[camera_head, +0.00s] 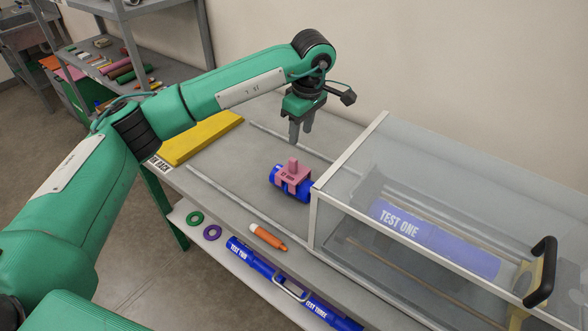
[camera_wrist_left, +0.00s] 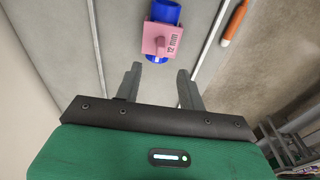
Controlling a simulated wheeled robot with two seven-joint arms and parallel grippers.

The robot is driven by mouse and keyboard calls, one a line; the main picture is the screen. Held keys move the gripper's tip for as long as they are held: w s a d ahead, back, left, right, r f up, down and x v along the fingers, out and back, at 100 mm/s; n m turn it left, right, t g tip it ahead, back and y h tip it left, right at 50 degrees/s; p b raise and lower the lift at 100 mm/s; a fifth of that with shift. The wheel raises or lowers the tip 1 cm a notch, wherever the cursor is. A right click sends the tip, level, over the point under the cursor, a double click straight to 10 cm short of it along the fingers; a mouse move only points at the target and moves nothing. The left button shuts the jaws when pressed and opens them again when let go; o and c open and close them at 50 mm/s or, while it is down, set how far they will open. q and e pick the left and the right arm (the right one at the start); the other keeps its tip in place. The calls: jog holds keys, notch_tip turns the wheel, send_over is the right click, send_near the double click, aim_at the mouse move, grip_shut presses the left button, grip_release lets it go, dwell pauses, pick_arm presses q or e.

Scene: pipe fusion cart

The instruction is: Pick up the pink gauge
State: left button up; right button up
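The pink gauge (camera_head: 292,175) sits over a short blue pipe (camera_head: 276,170) on the grey cart top, left of the clear box. In the left wrist view the gauge (camera_wrist_left: 160,40) is marked "12 mm" and lies beyond the fingertips, with the blue pipe (camera_wrist_left: 165,11) showing on both sides of it. My left gripper (camera_head: 300,138) hangs above the cart top behind the gauge, fingers pointing down. In the left wrist view its fingers (camera_wrist_left: 160,72) are apart with nothing between them. My right gripper is not in view.
A clear box (camera_head: 345,205) with a black handle (camera_head: 541,272) covers the cart's right side, with a "TEST ONE" pipe (camera_head: 430,235) inside. A yellow block (camera_head: 202,137) lies at the left. An orange marker (camera_head: 268,237), rings and blue pipes are on the lower shelf.

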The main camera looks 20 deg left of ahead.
aim_at(293, 159)
pick_arm(q)
jog(key=f, duration=0.2)
jog(key=f+p, duration=0.1)
jog(key=f, duration=0.1)
jog(key=a+f, duration=0.1)
jog(key=f, duration=0.1)
jog(key=shift+w+f, duration=0.15)
jog(key=shift+f, duration=0.2)
jog(key=shift+a+f+p, duration=0.1)
jog(key=shift+f+p, duration=0.35)
jog(key=shift+p, duration=0.25)
jog(key=f+p, duration=0.1)
jog(key=a+f, duration=0.1)
jog(key=f, duration=0.1)
jog(key=shift+f+p, duration=0.15)
jog(key=shift+p, duration=0.25)
jog(key=shift+w+f, duration=0.1)
jog(key=shift+f, duration=0.4)
grip_shut()
